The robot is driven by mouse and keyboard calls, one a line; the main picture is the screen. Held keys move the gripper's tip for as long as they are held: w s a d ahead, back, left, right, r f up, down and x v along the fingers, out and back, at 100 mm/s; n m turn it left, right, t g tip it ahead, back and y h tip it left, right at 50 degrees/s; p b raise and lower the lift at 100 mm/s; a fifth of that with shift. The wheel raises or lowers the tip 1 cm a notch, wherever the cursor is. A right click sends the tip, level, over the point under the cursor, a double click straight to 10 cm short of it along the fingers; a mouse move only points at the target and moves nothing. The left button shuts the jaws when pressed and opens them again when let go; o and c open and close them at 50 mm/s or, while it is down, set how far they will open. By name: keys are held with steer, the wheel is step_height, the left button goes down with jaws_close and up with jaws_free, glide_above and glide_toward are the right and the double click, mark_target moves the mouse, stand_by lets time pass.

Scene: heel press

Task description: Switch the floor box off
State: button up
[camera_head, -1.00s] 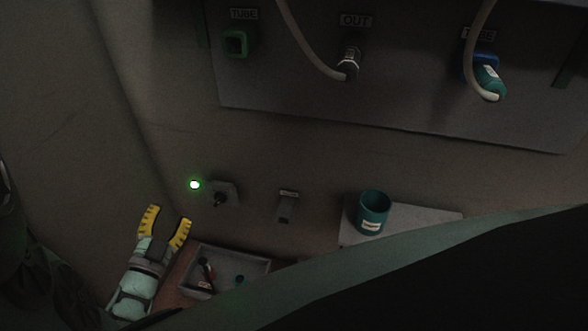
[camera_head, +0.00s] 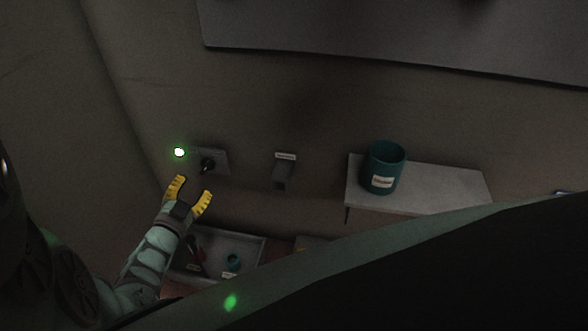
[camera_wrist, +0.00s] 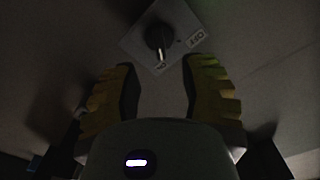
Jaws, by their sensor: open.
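In the wrist view the plate (camera_wrist: 136,41) and knob (camera_wrist: 158,38) are ahead, at the top. My gripper (camera_head: 194,188) is open and empty just below the plate. In the wrist view its yellow fingers (camera_wrist: 160,66) are spread below the knob, not touching it.
A grey bracket (camera_head: 283,176) with a label is right of the plate. A teal cup (camera_head: 384,168) stands on a shelf (camera_head: 450,187) farther right. A tray (camera_head: 256,245) with small items is below my gripper. A large panel (camera_head: 330,35) is above.

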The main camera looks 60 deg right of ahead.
mark_target(204, 171)
steer(key=b+x, duration=0.3)
steer(key=x, duration=0.4)
steer(key=shift+d, duration=0.35)
steer(key=shift+o, duration=0.5)
steer(key=shift+w+a, duration=0.1)
jaws_close()
steer(key=shift+f, duration=0.1)
